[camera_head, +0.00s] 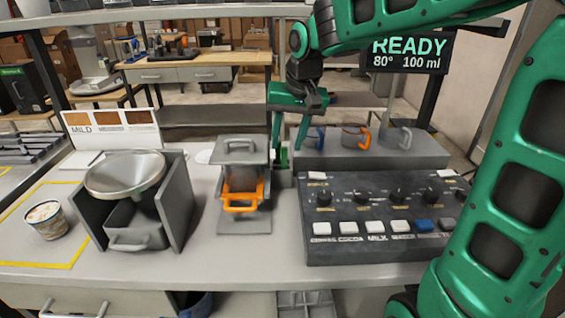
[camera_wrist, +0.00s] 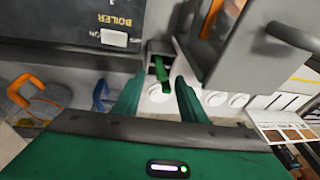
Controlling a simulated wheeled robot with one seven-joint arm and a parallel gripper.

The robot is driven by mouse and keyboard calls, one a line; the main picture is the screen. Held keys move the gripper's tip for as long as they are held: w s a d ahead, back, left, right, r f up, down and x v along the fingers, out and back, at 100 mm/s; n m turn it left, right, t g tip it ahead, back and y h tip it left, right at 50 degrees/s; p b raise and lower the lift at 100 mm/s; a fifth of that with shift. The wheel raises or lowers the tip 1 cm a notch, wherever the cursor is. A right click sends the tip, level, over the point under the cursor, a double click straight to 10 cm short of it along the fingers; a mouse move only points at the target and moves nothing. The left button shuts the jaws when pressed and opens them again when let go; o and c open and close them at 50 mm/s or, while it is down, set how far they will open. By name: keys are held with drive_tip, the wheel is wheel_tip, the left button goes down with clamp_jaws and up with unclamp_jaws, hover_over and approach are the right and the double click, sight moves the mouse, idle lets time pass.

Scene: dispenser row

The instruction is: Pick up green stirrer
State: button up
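The green stirrer (camera_wrist: 160,72) stands in a small dark slot between the control box and the grey dispenser in the wrist view. In the head view, a small green piece (camera_head: 283,158) shows there, mostly hidden. My gripper (camera_head: 289,143) hangs above this gap, pointing down. In the wrist view, my gripper (camera_wrist: 160,84) has its two green fingers apart. The stirrer shows in the space between the fingertips, with no contact visible. The exact height between the fingertips and the stirrer is hard to tell.
The dispenser with an orange-handled drawer (camera_head: 243,196) stands close left. The control box (camera_head: 380,220) is close right, with a grey ledge of hooked handles (camera_head: 372,146) behind it. The front counter is clear.

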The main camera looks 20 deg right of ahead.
sight(285, 148)
drive_tip(key=shift+x, duration=1.8)
drive_tip(key=shift+a, duration=0.1)
clamp_jaws()
drive_tip(key=shift+r, duration=0.1)
wheel_tip(285, 148, up, 10)
